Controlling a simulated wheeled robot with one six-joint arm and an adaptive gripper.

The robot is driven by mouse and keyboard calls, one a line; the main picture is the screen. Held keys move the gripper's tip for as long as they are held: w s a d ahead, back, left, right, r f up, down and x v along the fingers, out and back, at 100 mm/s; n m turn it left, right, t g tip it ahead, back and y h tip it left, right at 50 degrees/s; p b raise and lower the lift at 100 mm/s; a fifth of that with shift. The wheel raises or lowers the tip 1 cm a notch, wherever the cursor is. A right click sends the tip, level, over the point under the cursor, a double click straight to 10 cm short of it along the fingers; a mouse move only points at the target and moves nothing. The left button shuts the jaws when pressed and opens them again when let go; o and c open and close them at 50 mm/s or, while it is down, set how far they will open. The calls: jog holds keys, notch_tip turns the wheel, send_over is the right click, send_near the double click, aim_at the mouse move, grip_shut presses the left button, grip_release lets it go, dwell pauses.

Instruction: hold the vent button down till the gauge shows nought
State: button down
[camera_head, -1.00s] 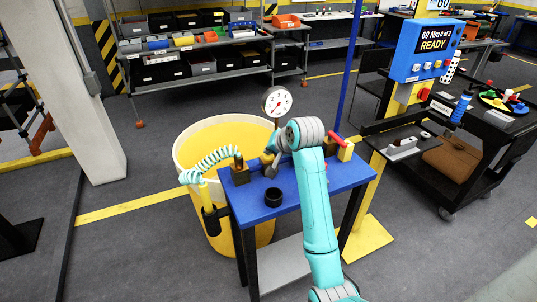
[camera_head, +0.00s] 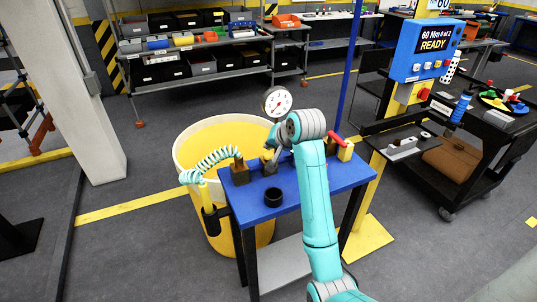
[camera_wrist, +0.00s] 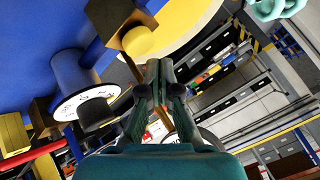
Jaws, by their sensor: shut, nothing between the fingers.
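The gauge (camera_head: 277,101) is a white round dial with a red needle, on a stem above the blue table (camera_head: 315,187). Its reading is too small to tell. In the wrist view, a round yellow button (camera_wrist: 138,41) sits on a brown block (camera_wrist: 108,16), which also shows in the head view (camera_head: 267,167). My gripper (camera_wrist: 158,88) is shut and empty. Its fingertips are beside the button, apart from it in the picture. In the head view the gripper (camera_head: 273,147) is just below the gauge, largely hidden by my wrist.
A teal coiled hose (camera_head: 211,161) runs to a fitting on the table's left. A yellow bin (camera_head: 196,226) stands behind the table.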

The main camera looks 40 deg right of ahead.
aim_at(270, 155)
jog(key=shift+r, duration=2.4)
